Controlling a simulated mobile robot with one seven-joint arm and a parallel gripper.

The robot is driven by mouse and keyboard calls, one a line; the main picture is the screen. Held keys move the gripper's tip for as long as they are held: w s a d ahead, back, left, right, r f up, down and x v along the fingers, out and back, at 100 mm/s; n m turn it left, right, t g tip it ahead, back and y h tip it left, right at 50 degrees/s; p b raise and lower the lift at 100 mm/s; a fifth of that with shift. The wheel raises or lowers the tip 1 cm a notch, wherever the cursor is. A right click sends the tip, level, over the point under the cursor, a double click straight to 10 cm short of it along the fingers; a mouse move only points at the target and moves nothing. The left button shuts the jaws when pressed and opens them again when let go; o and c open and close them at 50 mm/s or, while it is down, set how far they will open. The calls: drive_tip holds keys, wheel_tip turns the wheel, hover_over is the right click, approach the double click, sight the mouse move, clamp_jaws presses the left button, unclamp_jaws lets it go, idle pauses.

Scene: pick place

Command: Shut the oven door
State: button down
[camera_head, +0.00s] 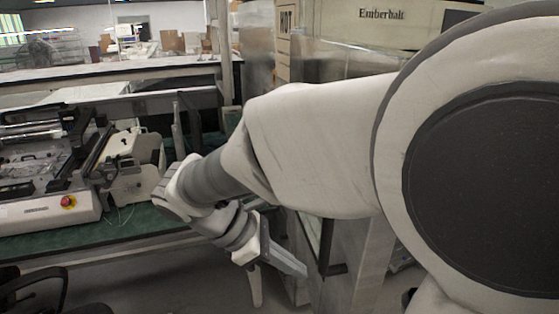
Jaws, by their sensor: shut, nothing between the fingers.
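The oven (345,52) is a large metallic cabinet on the right, with a pale panel lettered "Emberhalt" (382,15) at its top. My arm covers much of its front. Below my arm, a metal panel with a dark upright bar (327,247) shows. It looks like the oven door and its handle, but how far the door is open cannot be told. My gripper (277,274) points down and right, just left of the dark bar. It is shut and empty. Whether it touches the panel cannot be told.
A green-topped bench (130,226) with machinery and a red button (68,201) stands at the left. A dark chair (38,291) is at the lower left. Bare grey floor (185,280) shows left of my gripper. Cardboard boxes (173,41) stand far back.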

drive_tip(key=w+a+f+n+h, duration=0.1)
drive_tip(key=a+n, duration=0.1)
approach(352, 286)
drive_tip(key=shift+t, duration=0.3)
drive_tip(key=x, duration=0.5)
drive_tip(key=shift+s+a+f+b, duration=0.15)
drive_tip(key=shift+s+f+b, duration=0.15)
drive_tip(key=shift+f, duration=0.1)
drive_tip(key=shift+w+d, duration=0.1)
drive_tip(key=shift+d, duration=0.45)
drive_tip(key=shift+d, duration=0.1)
